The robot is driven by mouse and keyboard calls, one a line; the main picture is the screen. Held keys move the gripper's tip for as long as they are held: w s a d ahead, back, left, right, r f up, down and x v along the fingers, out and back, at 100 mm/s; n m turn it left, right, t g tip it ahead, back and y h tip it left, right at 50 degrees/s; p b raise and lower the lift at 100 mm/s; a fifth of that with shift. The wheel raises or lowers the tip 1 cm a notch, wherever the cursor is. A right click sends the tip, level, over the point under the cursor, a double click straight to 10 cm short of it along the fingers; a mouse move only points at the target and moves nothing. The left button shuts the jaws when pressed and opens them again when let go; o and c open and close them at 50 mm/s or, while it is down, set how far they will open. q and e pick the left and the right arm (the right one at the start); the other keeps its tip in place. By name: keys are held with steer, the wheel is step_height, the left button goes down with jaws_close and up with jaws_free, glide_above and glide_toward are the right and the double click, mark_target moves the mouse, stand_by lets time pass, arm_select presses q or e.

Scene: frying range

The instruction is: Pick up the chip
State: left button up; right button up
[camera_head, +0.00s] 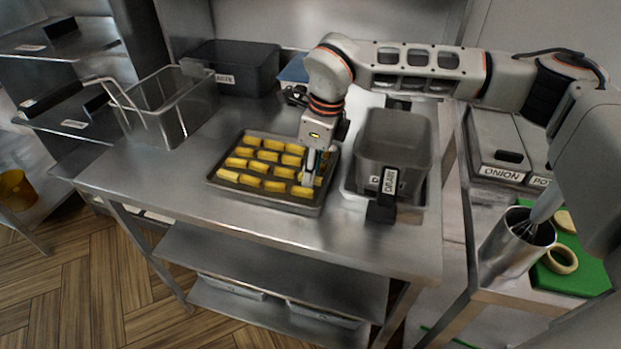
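Several yellow chips (250,181) lie in rows on a metal tray (222,190) on the steel table. My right gripper (315,178) points down over the right side of the tray, low among the chips of the right-hand column. Its fingers partly hide the chips there. One chip (302,191) shows just in front of the fingertips. The fingers are too small and overlapped to tell whether they are open, or whether a chip is between them. My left gripper is not in view.
A dark container labelled DRAIN (405,140) stands in a pan right of the tray. A wire fryer basket (172,105) and a dark bin (240,65) stand at the back left. The table left of the tray (150,180) is bare.

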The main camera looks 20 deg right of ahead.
steer(key=c, duration=0.5)
step_height(320, 180, up, 20)
steer(key=shift+p, duration=0.35)
